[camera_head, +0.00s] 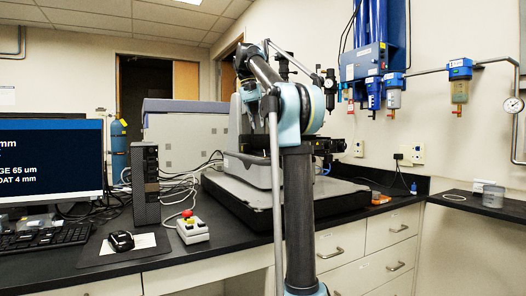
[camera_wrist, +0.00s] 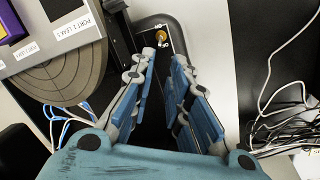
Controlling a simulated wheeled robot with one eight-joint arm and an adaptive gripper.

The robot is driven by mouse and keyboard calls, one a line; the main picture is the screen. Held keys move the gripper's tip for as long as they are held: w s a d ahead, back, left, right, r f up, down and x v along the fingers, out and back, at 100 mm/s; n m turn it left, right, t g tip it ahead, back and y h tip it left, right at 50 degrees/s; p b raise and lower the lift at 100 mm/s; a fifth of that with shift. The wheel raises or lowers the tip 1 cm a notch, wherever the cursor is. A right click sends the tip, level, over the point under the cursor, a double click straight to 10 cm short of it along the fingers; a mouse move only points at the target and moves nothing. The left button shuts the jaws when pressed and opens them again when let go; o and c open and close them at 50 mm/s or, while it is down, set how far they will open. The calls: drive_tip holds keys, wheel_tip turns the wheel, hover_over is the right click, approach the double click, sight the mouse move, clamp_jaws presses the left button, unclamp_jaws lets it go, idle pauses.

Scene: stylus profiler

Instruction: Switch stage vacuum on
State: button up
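In the wrist view, a small brass toggle switch (camera_wrist: 161,35) stands on a black plate with white labels above and below it. The labels seem to read ON and OFF, but they are small and turned. I cannot tell for sure which way the lever leans. My gripper (camera_wrist: 169,52) is open and empty, its two blue-grey fingers pointing toward the switch. The tips are close to it in the picture; no contact is visible. A round grey stage (camera_wrist: 62,72) with concentric rings lies left of the fingers. In the head view the switch is hidden behind my arm.
A grey plate with port labels (camera_wrist: 45,35) overhangs the stage. White cables (camera_wrist: 288,120) lie at the right. In the head view, the profiler's base (camera_head: 225,190) sits on the black bench, with a control box (camera_head: 192,229) and computer tower (camera_head: 146,183) to its left.

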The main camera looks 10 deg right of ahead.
drive_tip(key=x, duration=1.1)
clamp_jaws()
